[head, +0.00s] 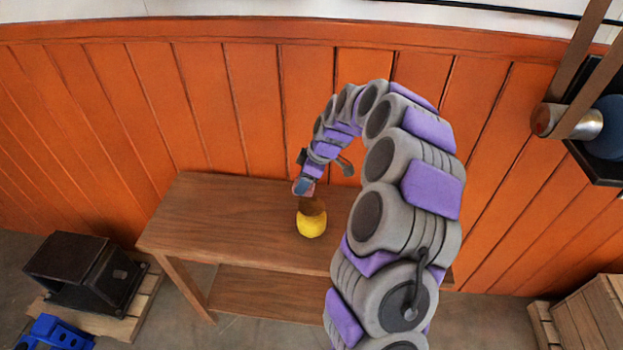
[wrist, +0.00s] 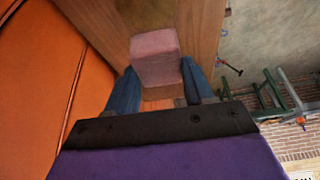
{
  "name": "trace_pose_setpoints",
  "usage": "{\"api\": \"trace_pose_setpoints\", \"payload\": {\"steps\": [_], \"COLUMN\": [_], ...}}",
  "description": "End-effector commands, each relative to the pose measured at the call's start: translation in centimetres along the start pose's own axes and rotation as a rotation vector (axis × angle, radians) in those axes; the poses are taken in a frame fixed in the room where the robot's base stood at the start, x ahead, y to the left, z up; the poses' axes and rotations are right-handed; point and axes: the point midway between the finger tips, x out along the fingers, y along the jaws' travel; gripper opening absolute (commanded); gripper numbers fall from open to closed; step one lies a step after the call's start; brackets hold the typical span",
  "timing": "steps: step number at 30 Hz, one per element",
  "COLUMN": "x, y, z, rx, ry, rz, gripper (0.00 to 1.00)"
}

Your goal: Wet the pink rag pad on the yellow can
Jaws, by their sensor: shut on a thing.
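The yellow can (head: 311,224) stands upright on the wooden table, with a brown upper part or opening. My gripper (head: 304,187) is just above the can, slightly left of its middle, pointing down. In the wrist view my gripper (wrist: 159,82) has its two blue fingers shut on the pink rag pad (wrist: 156,55), a pale pink block. The can cannot be made out in the wrist view.
The wooden table (head: 200,215) is bare left of the can and stands by an orange panelled wall (head: 240,100). A black box (head: 72,268) on a pallet is at the lower left. Wooden crates (head: 590,310) are at the lower right.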

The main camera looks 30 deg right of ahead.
Motion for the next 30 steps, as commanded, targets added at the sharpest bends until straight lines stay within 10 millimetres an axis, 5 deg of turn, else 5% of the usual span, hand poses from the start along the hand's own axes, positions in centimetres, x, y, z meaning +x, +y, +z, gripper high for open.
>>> {"api": "trace_pose_setpoints", "payload": {"steps": [11, 30], "x": [0.2, 4.9], "y": [0.9, 0.9], "z": [2.4, 4.4], "rx": [-0.063, -0.061], "ry": [-0.002, 0.000], "rz": [-0.025, -0.026], "gripper": [0.28, 0.28]}}
